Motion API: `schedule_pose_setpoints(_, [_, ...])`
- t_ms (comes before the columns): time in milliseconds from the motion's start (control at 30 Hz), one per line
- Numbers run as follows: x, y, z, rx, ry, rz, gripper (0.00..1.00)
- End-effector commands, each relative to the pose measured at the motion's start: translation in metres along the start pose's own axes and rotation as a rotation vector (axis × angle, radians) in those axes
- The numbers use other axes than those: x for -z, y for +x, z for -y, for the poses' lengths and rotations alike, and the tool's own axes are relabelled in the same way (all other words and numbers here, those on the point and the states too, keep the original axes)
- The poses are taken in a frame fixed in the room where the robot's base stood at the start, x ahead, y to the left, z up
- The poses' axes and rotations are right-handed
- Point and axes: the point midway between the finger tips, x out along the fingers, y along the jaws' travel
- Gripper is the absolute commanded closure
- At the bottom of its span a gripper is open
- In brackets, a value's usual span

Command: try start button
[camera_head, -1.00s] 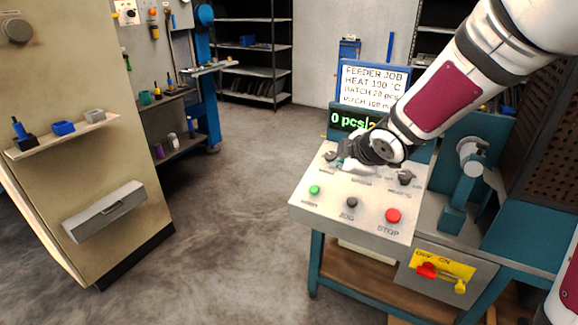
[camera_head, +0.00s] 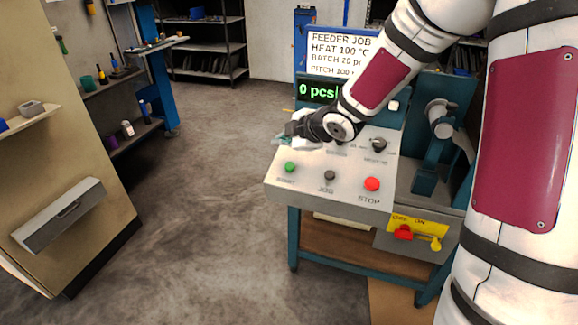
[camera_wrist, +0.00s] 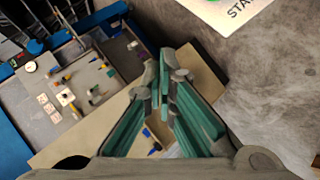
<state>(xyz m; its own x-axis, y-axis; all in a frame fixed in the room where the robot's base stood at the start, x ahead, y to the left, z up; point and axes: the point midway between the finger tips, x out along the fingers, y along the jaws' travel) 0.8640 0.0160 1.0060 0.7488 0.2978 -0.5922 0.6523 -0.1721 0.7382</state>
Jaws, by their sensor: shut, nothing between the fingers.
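The green START button (camera_head: 289,167) sits at the front left of the sloped grey control panel (camera_head: 310,190), with its label below it. My gripper (camera_head: 280,141) is shut and empty. In the head view it is above the panel's left edge, behind and slightly left of the green button, and points left. In the wrist view the gripper's closed fingertips (camera_wrist: 165,55) show in the middle. The green START button (camera_wrist: 212,1) is cut off at the top edge there, with part of its label, apart from the fingers.
A black JOG button (camera_head: 329,175) and a red STOP button (camera_head: 372,184) sit right of START. A dark knob (camera_head: 379,144) is behind them. A display (camera_head: 316,90) stands behind. Floor left of the panel is clear.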

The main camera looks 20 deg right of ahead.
Motion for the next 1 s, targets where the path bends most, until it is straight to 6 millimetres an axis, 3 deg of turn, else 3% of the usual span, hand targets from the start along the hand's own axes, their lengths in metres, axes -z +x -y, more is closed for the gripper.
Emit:
schedule_pose_setpoints(600, [-0.036,0.051,0.036,0.0,0.0,0.0,1.0])
schedule_pose_setpoints(1000, [-0.043,0.058,0.043,0.0,0.0,0.001,1.0])
